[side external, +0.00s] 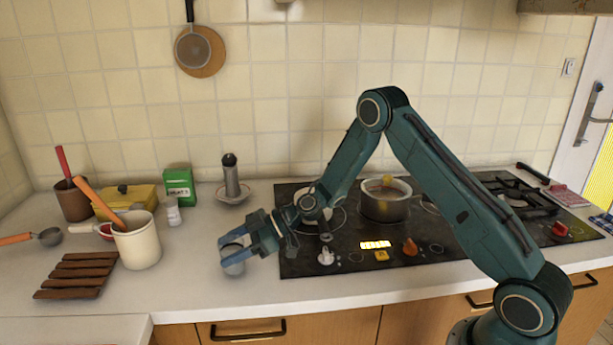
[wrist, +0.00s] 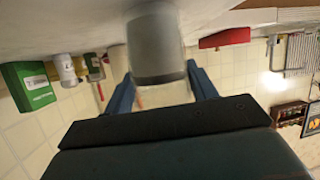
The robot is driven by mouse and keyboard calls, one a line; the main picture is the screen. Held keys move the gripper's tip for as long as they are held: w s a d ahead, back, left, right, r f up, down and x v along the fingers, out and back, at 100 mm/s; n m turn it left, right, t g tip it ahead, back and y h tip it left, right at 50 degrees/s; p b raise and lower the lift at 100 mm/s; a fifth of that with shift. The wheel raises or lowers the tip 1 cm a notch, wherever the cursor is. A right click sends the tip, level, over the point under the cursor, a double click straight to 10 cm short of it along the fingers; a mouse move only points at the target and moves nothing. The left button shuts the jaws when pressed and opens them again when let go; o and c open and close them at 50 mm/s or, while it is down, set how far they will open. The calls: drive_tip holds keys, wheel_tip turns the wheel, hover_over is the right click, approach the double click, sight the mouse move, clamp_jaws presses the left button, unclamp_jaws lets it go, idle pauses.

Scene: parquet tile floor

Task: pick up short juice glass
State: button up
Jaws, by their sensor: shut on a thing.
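The short juice glass (side external: 234,265) is a small, clear, greyish tumbler at the front left of the stove, over the white counter. My gripper (side external: 239,246) comes in from the right with its blue fingers around the glass. In the wrist view the glass (wrist: 157,45) sits between the two fingers (wrist: 159,76), with one finger on each side, and the gripper is shut on it. The fingers hide part of the glass in the side view. I cannot tell whether its base touches the counter.
A cream pot (side external: 137,244) with utensils and a wooden trivet (side external: 78,275) stand to the left. A white shaker (side external: 173,213), a green box (side external: 178,184) and a grey bottle (side external: 231,182) stand behind. The black stove (side external: 345,262) with a pan (side external: 385,205) is right. Counter around the glass is clear.

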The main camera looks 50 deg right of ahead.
wheel_tip(320, 180, up, 20)
drive_tip(key=shift+f, duration=0.2)
idle(0.4)
drive_tip(key=shift+f, duration=0.15)
idle(0.5)
drive_tip(key=s+d+f+m+t+h, duration=0.5)
drive_tip(key=s+d+f+m+h, duration=0.2)
drive_tip(key=s+d+f, duration=0.1)
drive_tip(key=shift+s+d+f, duration=0.4)
drive_tip(key=shift+d+f, duration=0.05)
drive_tip(key=shift+d, duration=0.05)
idle(0.8)
drive_tip(key=shift+r, duration=0.1)
